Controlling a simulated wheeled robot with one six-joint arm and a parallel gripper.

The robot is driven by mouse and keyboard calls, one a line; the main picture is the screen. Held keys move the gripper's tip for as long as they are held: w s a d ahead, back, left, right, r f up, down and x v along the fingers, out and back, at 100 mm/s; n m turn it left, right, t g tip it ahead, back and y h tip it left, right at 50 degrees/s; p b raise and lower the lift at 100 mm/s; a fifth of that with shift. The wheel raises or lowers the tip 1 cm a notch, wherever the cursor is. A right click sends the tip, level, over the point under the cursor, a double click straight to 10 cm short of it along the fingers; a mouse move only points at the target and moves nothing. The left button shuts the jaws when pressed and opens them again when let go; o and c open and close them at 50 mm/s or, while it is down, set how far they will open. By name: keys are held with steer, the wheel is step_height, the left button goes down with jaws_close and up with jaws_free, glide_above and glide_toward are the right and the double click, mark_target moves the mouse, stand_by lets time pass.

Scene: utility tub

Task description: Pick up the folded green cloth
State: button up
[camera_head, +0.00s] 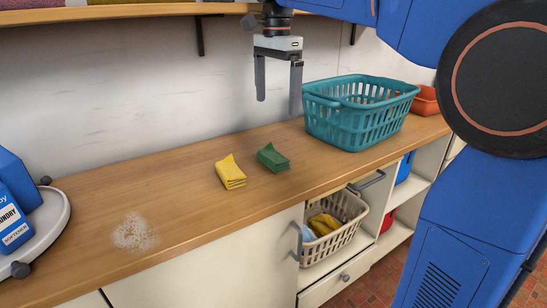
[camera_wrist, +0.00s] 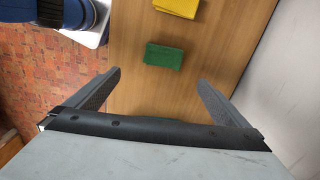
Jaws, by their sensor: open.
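The folded green cloth (camera_head: 273,158) lies on the wooden counter in the head view, just right of a folded yellow cloth (camera_head: 231,173). My gripper (camera_head: 278,105) is open and empty, pointing down, well above the counter and the green cloth. In the wrist view the green cloth (camera_wrist: 163,56) lies beyond and between my two spread fingers (camera_wrist: 158,82), not touching them. The yellow cloth (camera_wrist: 177,6) is cut off at the top edge of that view.
A teal basket (camera_head: 345,124) stands on the counter to the right, with an orange container (camera_head: 426,101) behind it. White powder (camera_head: 134,233) lies at the left by a round tray (camera_head: 57,225) with blue packages. A shelf (camera_head: 140,11) runs above. The counter (camera_head: 165,178) around the cloths is clear.

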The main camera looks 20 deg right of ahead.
mark_target(274, 148)
steer(key=f, duration=1.1)
steer(key=w+f, duration=0.1)
steer(key=f, duration=0.5)
steer(key=shift+a, duration=0.2)
steer(key=c, duration=1)
